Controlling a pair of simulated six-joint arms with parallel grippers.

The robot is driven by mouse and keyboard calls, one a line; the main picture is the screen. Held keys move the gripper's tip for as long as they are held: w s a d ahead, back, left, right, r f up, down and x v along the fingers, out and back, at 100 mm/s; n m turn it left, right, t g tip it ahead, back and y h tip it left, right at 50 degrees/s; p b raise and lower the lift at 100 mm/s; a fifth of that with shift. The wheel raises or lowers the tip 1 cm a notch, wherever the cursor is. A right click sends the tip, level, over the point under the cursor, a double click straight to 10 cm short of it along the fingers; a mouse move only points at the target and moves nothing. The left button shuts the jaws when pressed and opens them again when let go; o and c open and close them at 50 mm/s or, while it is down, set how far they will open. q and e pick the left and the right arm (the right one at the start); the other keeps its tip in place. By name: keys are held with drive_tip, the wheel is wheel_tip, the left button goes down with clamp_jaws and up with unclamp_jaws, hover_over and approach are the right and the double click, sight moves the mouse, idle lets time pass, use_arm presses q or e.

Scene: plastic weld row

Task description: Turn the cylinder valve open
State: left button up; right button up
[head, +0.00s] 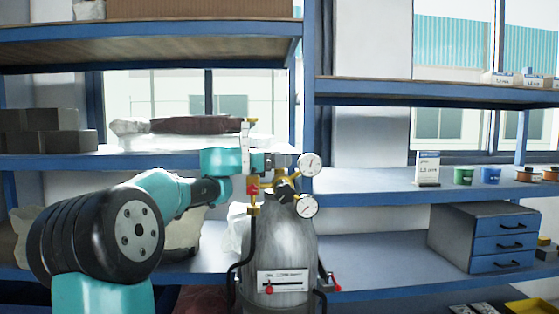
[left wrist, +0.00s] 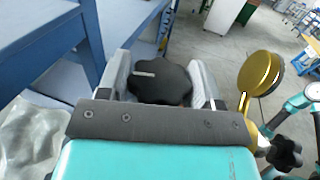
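The grey gas cylinder (head: 285,245) stands upright in front of the shelves in the head view. In the left wrist view its black lobed valve knob (left wrist: 160,82), with a white mark pointing left, sits between the two grey fingers of my left gripper (left wrist: 161,85). Both fingers appear to touch the knob's sides. In the head view my left gripper (head: 276,161) is at the cylinder's top, and the knob is mostly hidden there. A brass regulator with two white gauges (head: 308,165) is at the right of the valve. My right gripper is out of view.
The regulator's black knob (head: 286,190) and hoses are close to my left gripper. Blue shelving (head: 150,162) stands behind. A blue drawer box (head: 484,237), small cups and a white card (head: 428,170) are on the right shelves.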

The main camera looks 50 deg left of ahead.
use_arm(q)
drive_tip(key=c, duration=0.4)
drive_tip(key=shift+o, duration=0.2)
drive_tip(key=shift+n+t+y, duration=0.4)
drive_tip(key=shift+n+y, duration=0.5)
drive_tip(key=shift+y, duration=0.4)
drive_tip(key=o, duration=0.9)
drive_tip(key=shift+m+h, duration=0.4)
drive_tip(key=shift+h, duration=0.2)
